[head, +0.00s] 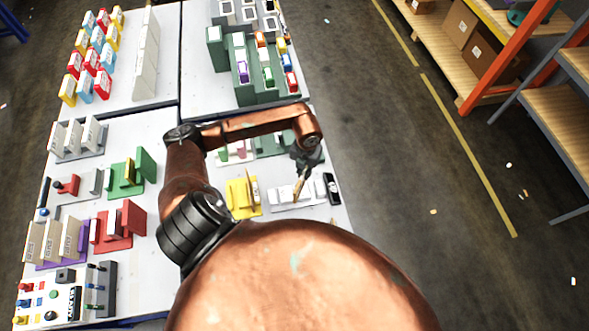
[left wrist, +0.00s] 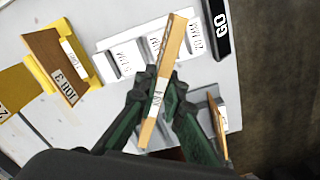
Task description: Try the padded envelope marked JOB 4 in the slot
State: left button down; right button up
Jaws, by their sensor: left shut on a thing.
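My left gripper (left wrist: 158,88) is shut on a thin tan padded envelope (left wrist: 172,45), which I see nearly edge-on. Its small white label is too slanted to read. The envelope crosses the middle of a white slotted block (left wrist: 119,60) with several printed labels. I cannot tell whether the envelope touches the block or is held above it. In the head view the left gripper (head: 306,158) points down with the envelope (head: 299,190) over the white block (head: 283,207). My right gripper is not in view.
A black GO block (left wrist: 216,28) stands right beside the white block. A yellow holder (head: 236,208) with a brown JOB 3 envelope (left wrist: 55,62) is to the left. A grey holder (left wrist: 203,96) with another tan envelope (left wrist: 217,125) is near the gripper.

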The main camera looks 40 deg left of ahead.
pick_arm(q)
notch_tip(320, 180, down, 6)
jog(key=s+a+n+b, duration=0.1)
jog(key=a+n+b, duration=0.1)
jog(key=n, duration=0.4)
jog(key=shift+s+a+n, duration=0.35)
jog(key=shift+a+n, duration=0.05)
jog(key=shift+f, duration=0.2)
dwell(0.8)
jog(key=shift+f+b, duration=0.55)
jog(key=shift+f, duration=0.1)
dwell(0.6)
jog(key=shift+r, duration=0.1)
dwell(0.4)
jog(key=shift+r+p, duration=1.65)
jog(key=shift+r, duration=0.6)
